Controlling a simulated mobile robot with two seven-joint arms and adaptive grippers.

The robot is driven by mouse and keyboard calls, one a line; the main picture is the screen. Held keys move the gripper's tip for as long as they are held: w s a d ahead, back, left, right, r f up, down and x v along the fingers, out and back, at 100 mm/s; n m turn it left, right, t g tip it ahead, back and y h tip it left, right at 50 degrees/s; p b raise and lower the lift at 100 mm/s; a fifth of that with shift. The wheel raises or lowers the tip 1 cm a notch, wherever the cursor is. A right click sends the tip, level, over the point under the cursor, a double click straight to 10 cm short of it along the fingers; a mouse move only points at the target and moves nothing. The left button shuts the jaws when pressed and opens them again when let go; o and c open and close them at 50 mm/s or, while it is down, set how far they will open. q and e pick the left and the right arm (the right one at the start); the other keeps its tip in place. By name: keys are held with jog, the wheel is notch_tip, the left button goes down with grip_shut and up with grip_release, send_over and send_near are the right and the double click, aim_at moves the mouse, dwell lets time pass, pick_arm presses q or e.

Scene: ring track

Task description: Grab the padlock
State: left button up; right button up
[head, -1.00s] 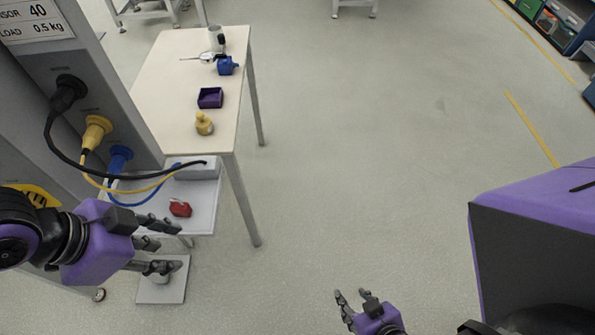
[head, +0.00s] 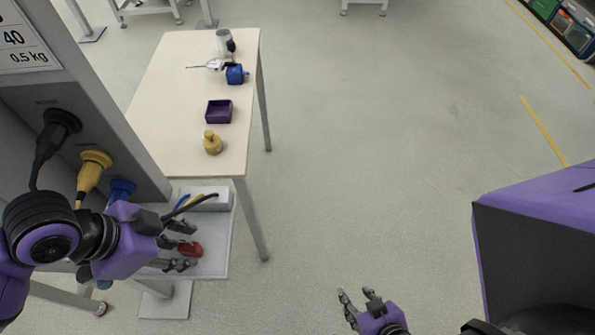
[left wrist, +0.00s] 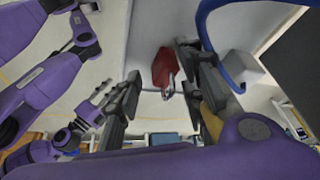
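The red padlock (head: 190,249) lies on the light lower shelf (head: 215,262) beside the table. In the left wrist view the padlock (left wrist: 165,68), with its metal shackle, shows just beyond and between the fingers. My left gripper (head: 180,246) is open, its fingers around or just above the padlock in the head view; I cannot tell whether they touch it. It also shows open in the left wrist view (left wrist: 155,90). My right gripper (head: 360,300) is open and empty above the floor, away from the shelf.
Black, yellow and blue cables hang from the grey cabinet (head: 90,110) close to my left arm. A grey box (head: 208,198) sits at the shelf's back. The table (head: 170,100) above holds a yellow object (head: 212,143), a purple tray (head: 219,122) and a blue object (head: 236,75).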

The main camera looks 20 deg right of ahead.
pick_arm(q)
jog(key=shift+w+d+f, duration=0.1)
jog(key=shift+d+f, duration=0.1)
jog(key=shift+f, duration=0.25)
grip_shut()
jog(key=shift+r, duration=0.15)
